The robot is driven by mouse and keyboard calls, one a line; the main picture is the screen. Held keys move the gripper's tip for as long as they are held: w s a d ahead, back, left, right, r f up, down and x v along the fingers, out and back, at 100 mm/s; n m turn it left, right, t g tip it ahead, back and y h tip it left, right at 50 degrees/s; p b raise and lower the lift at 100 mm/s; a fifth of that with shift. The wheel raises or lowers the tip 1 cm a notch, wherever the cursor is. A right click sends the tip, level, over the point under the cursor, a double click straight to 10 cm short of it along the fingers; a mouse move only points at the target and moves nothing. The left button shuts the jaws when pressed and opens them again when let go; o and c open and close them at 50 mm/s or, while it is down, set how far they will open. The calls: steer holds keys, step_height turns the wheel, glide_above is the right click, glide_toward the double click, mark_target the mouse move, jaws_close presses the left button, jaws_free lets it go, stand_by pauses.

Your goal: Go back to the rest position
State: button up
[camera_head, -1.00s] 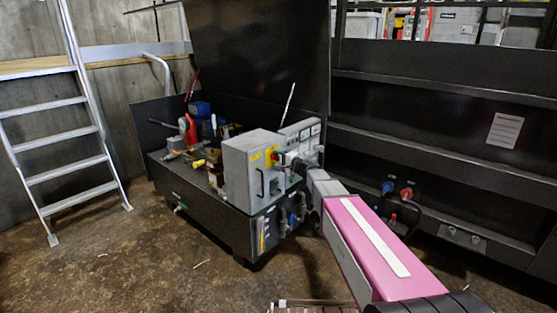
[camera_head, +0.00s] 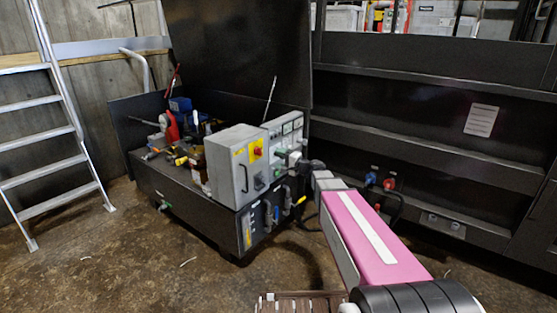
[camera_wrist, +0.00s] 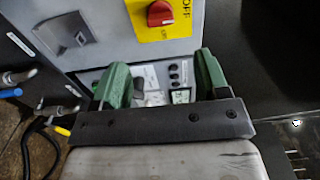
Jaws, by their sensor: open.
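My gripper is in the wrist view (camera_wrist: 163,82), with two green fingers spread apart and nothing held between them. Its fingers point toward the panel of a grey control cabinet (camera_head: 226,170). In the wrist view a red rotary switch (camera_wrist: 160,13) on a yellow plate marked OFF sits beyond the fingers. That switch also shows in the head view (camera_head: 258,151). A panel with black buttons and labels (camera_wrist: 170,72) shows between the fingers. Whether the fingers touch it I cannot tell. In the head view the gripper is partly hidden at the cabinet's right side.
A black machine base (camera_head: 180,205) carries the cabinet, with tools and fittings behind it. Valves and hoses (camera_head: 275,212) are on its front. A dark container wall (camera_head: 420,120) stands right. A ladder (camera_head: 50,130) stands left. The floor (camera_head: 130,260) in front is mostly clear.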

steer(key=s+d+f+n+g+h, duration=0.3)
steer(key=s+f+n+g+h, duration=0.3)
steer(key=s+f, duration=0.8)
steer(key=s+d+f+g+h, duration=0.2)
steer(key=s+d+h, duration=0.2)
steer(key=s+d, duration=0.2)
steer(key=s+d+f+n+g+h, duration=0.1)
steer(key=s+d+f+g+h, duration=0.2)
steer(key=s+d, duration=0.3)
steer(key=shift+s+d+h, duration=0.2)
steer(key=shift+s+h, duration=0.4)
steer(key=shift+s, duration=0.15)
